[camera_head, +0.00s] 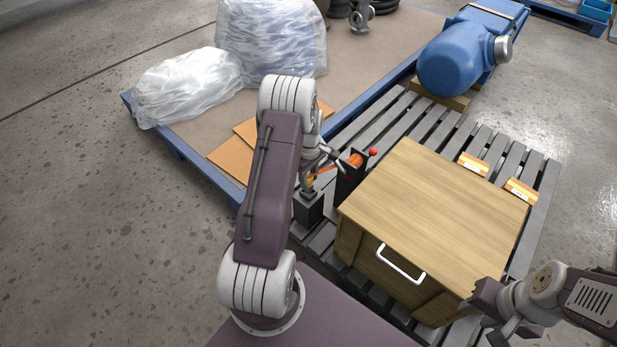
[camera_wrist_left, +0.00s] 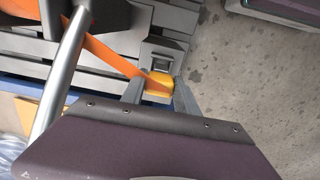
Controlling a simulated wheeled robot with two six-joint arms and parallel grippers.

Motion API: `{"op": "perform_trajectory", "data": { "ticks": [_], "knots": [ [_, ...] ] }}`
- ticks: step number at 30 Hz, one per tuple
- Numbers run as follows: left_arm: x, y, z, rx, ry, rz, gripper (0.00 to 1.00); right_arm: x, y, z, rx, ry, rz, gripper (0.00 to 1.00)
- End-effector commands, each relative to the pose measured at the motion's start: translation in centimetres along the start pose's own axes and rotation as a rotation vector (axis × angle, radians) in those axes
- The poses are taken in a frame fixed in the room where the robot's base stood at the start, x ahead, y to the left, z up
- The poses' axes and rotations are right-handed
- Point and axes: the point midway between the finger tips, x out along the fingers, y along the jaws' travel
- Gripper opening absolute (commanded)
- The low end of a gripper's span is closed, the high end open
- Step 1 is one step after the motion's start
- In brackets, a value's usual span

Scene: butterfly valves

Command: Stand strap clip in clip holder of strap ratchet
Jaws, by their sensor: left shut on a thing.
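The yellow strap clip (camera_wrist_left: 158,87) sits between the two fingers of my left gripper (camera_wrist_left: 158,96) in the left wrist view, and the gripper is shut on it. An orange strap (camera_wrist_left: 103,50) runs from the clip to the upper left. A dark clip holder (camera_wrist_left: 163,58) with an opening lies just beyond the clip there; in the head view the dark holder block (camera_head: 308,207) is just below the gripper. I cannot tell whether the clip touches it. The orange strap ratchet (camera_head: 355,161) with a red knob is to the right. My right gripper (camera_head: 492,315) is open and empty at lower right.
A wooden crate (camera_head: 440,205) with a white handle stands on the grey slatted pallet (camera_head: 548,190), right of the ratchet. Plastic-wrapped bundles (camera_head: 270,35) and cardboard sheets (camera_head: 232,157) lie on the blue-edged platform behind. A blue machine (camera_head: 455,62) stands at the back right.

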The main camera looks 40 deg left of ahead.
Motion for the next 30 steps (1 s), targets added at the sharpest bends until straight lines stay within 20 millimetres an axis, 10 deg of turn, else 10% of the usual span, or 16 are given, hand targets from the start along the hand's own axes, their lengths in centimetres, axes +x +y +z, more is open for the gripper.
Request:
{"op": "perform_trajectory", "data": {
  "ticks": [30],
  "knots": [
    [0.36, -0.01, 0.17, 0.0, 0.0, 0.0, 0.0, -0.9, -0.02, -0.09, 0.0, 0.0, 0.0, 0.36]
  ]
}}
